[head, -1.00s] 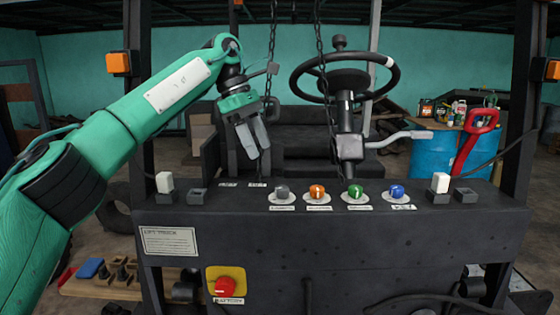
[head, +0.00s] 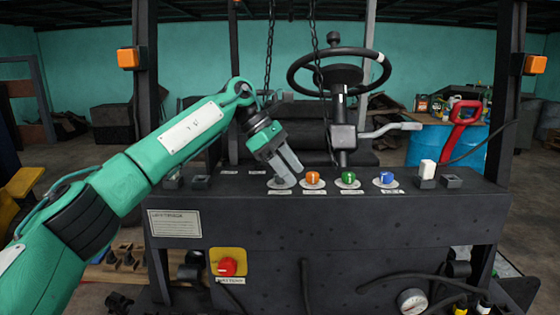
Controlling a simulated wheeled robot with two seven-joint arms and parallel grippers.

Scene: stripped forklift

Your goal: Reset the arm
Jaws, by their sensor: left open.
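My left arm comes in from the left. Its gripper (head: 288,171) is open and points down at the left end of the row of knobs on the dark dash panel (head: 340,226). Its fingers are at the grey knob (head: 280,184) and partly cover it; I cannot tell whether they touch it. To the right of the fingers are an orange knob (head: 313,179), a green knob (head: 348,178) and a blue knob (head: 386,178). My right gripper is not in view.
A steering wheel (head: 338,58) and a grey lever (head: 392,129) stand behind the panel. Two chains hang near the gripper. A white rocker (head: 427,169) is at right, a red button (head: 227,267) on the front face. Dark posts (head: 145,100) flank the panel.

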